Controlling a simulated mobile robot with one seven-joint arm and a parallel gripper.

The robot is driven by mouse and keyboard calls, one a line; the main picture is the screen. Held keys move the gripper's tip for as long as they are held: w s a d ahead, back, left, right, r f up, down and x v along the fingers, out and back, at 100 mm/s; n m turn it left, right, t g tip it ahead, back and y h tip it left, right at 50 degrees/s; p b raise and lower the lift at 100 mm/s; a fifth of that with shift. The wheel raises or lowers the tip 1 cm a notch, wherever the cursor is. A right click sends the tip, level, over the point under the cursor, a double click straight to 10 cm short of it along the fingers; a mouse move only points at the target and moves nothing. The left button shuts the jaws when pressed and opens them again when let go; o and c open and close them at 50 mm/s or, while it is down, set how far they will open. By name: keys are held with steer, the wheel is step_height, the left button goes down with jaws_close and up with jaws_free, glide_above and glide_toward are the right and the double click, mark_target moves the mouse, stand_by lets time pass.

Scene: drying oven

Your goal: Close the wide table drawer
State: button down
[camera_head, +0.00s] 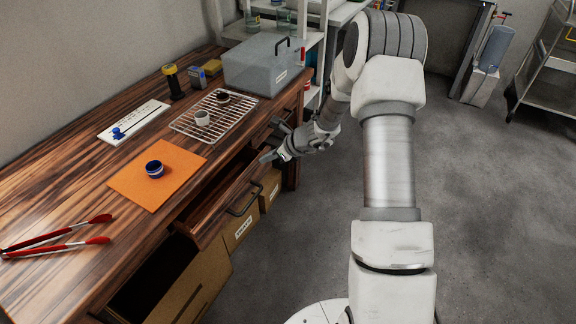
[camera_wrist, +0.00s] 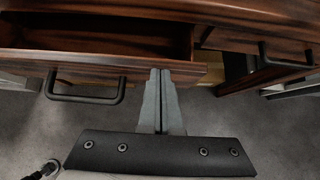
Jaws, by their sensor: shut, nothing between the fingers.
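The wide table drawer (camera_head: 210,226) is dark wood and stands pulled out from under the tabletop in the head view. Its black bar handle (camera_head: 243,201) is on the front panel. In the wrist view the drawer front (camera_wrist: 30,58) spans the upper left, with its handle (camera_wrist: 84,98) left of my fingers and the open inside above. My gripper (camera_head: 266,157) is shut and empty near the drawer's far end. In the wrist view my gripper's fingertips (camera_wrist: 160,72) overlap the front panel near its right end; I cannot tell whether they touch.
The wooden table (camera_head: 75,170) holds an orange mat (camera_head: 130,190), red-tipped tongs (camera_head: 60,245), a wire rack (camera_head: 215,125) and a grey box (camera_head: 262,68). Another drawer handle (camera_wrist: 285,58) is at the right. Cardboard boxes (camera_head: 240,228) stand beneath.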

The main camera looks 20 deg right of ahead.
steer(key=shift+w+a+p, duration=0.3)
steer(key=shift+w+a, duration=1.65)
steer(key=shift+a, duration=0.05)
